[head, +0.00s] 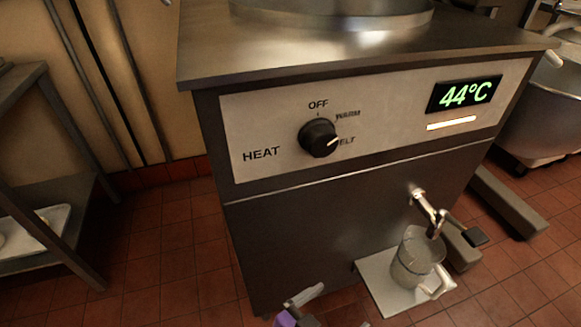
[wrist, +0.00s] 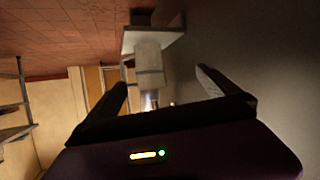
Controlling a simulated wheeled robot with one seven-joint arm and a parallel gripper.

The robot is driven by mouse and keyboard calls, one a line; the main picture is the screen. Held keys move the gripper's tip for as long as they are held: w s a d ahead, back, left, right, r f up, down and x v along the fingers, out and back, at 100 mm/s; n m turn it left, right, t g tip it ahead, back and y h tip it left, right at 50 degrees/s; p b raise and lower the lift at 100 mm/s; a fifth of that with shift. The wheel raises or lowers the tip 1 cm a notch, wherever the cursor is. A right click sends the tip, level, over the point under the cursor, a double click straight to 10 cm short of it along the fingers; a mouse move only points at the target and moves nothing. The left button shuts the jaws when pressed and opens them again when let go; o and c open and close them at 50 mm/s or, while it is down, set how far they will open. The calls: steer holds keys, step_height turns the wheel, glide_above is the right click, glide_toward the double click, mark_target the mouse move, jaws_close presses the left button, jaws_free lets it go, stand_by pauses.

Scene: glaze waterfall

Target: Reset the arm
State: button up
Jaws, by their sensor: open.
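My gripper (head: 308,304) shows at the bottom edge of the head view, in front of the lower part of a steel heating machine (head: 320,225). Only part of it is in that picture, with a purple patch. In the wrist view, my gripper (wrist: 164,82) has its two dark fingers spread wide, with nothing held between them. A pale jug (wrist: 150,62) shows beyond the fingers there, apart from them. In the head view the grey jug (head: 415,258) stands under the spout, to the right of my gripper.
The jug stands on a small shelf (head: 378,285) below the tap (head: 428,208). The heat knob (head: 319,138) points toward MELT, and the display (head: 465,94) reads 44°C. A rack (head: 40,85) stands left, a large metal bowl (head: 548,115) right. The tiled floor (head: 165,245) at left is clear.

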steer(key=a+f+n+t+y, duration=0.3)
steer(key=a+n+y, duration=0.6)
steer(key=n+y, duration=0.3)
steer(key=s+d+r+m+t+h, duration=0.1)
steer(key=s+d+r+m+t, duration=0.1)
steer(key=s+d+r, duration=0.7)
steer(key=s+d+r+m+t+h, duration=0.1)
steer(key=s+d+r, duration=0.4)
steer(key=s+d, duration=0.75)
step_height(320, 180, up, 30)
steer(key=s+a+p, duration=0.1)
steer(key=p, duration=2.9)
steer(key=shift+s+a, duration=0.3)
steer(key=shift+a, duration=0.05)
